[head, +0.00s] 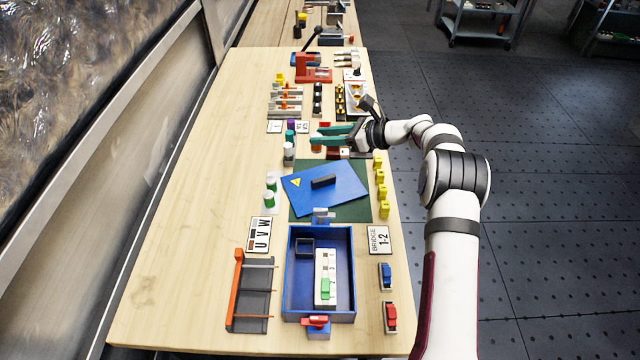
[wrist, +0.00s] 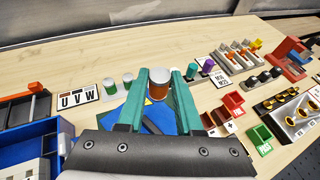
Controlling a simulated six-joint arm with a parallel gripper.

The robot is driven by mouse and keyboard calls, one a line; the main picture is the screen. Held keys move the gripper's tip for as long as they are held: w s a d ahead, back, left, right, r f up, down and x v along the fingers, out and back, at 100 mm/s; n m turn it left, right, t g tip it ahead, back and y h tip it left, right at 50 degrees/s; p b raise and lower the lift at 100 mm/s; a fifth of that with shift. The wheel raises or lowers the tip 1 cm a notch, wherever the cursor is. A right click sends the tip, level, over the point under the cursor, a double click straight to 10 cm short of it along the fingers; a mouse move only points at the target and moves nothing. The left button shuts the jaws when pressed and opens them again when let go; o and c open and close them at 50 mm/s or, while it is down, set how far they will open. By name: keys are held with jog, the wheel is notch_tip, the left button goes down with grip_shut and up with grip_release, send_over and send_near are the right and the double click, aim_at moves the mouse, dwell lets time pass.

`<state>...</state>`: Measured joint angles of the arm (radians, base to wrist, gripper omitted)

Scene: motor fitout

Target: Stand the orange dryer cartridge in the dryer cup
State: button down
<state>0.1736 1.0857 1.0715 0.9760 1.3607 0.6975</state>
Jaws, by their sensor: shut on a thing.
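My gripper (head: 322,137) is shut on the orange dryer cartridge (head: 316,146), high over the far part of the workbench. In the wrist view the cartridge (wrist: 158,91), orange with a pale top, stands between the two teal fingertips of my gripper (wrist: 159,84). A small dark square cup (head: 304,247), probably the dryer cup, is in the far left corner inside the blue open box (head: 288,270). The cartridge is well away from it, towards the back. The blue box (wrist: 64,130) shows only partly at the left of the wrist view; the cup's inside is not clear there.
A blue cover plate (head: 345,188) with a dark handle lies on a green mat between my gripper and the box. Two green, white-topped cylinders (head: 270,190) stand left of it. Several yellow parts (head: 380,180) line the right edge. The bench's left side (head: 190,230) is clear.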

jog(key=s+d+r+m+t+h, duration=0.1)
jog(key=s+d+r+m+t, duration=0.15)
jog(key=r, duration=0.55)
jog(key=s+d+r+m+t+h, duration=0.2)
jog(key=s+d+r, duration=0.1)
jog(key=r, duration=0.5)
jog(key=s+d+r+m+t+h, duration=0.25)
jog(key=s+r, duration=0.35)
jog(key=s, duration=0.4)
jog(key=n+g+y, duration=0.7)
jog(key=n+g, duration=0.6)
jog(key=g, duration=0.1)
send_over(290, 242)
jog(key=w+d, duration=0.1)
jog(key=d, duration=0.4)
notch_tip(290, 242, down, 25)
jog(key=shift+f, duration=0.15)
jog(key=shift+d, duration=0.15)
jog(key=shift+f, duration=2.9)
jog(key=shift+f, duration=1.15)
